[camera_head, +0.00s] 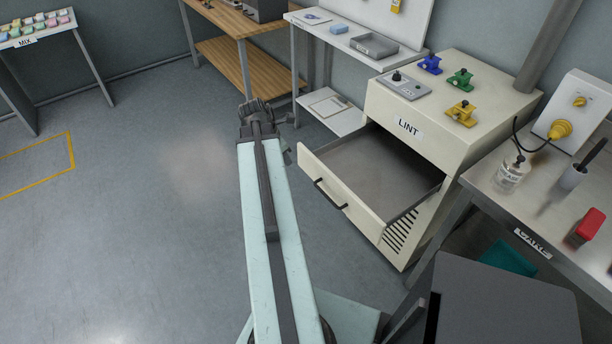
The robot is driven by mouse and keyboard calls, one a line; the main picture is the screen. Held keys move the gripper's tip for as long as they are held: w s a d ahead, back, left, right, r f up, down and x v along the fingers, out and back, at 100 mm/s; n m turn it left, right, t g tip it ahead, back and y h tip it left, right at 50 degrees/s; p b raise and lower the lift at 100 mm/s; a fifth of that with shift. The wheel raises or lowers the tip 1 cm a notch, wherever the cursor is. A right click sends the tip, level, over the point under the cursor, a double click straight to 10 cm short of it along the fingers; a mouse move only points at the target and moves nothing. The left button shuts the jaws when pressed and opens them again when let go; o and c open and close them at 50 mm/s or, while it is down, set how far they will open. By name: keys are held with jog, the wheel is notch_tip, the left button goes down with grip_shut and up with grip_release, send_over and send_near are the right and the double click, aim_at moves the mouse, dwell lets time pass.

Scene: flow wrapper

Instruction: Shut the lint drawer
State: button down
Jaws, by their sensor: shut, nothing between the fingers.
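The lint drawer (322,178) is pulled well out of the cream cabinet (440,124), which has a "LINT" label (408,127) above the opening. The drawer looks empty, with a grey inside and a black bar handle (330,195) on its cream front. My gripper (257,108) is at the far end of my outstretched arm, left of the drawer and apart from its front. It is shut and empty; its fingertips are small and partly hidden by the arm.
A white shelf unit (335,38) stands behind. The floor at left is clear.

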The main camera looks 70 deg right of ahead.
aim_at(307, 167)
jog(key=s+d+f+b, duration=0.1)
jog(key=d+f+b, duration=0.1)
jog(key=f+b, duration=0.1)
jog(key=s+d+f+b, duration=0.2)
jog(key=f+b, duration=0.1)
jog(key=s+d+f+b, duration=0.1)
jog(key=d+f+b, duration=0.2)
jog(key=shift+s+f, duration=0.15)
jog(key=shift+s, duration=0.2)
jog(key=shift+a, duration=0.1)
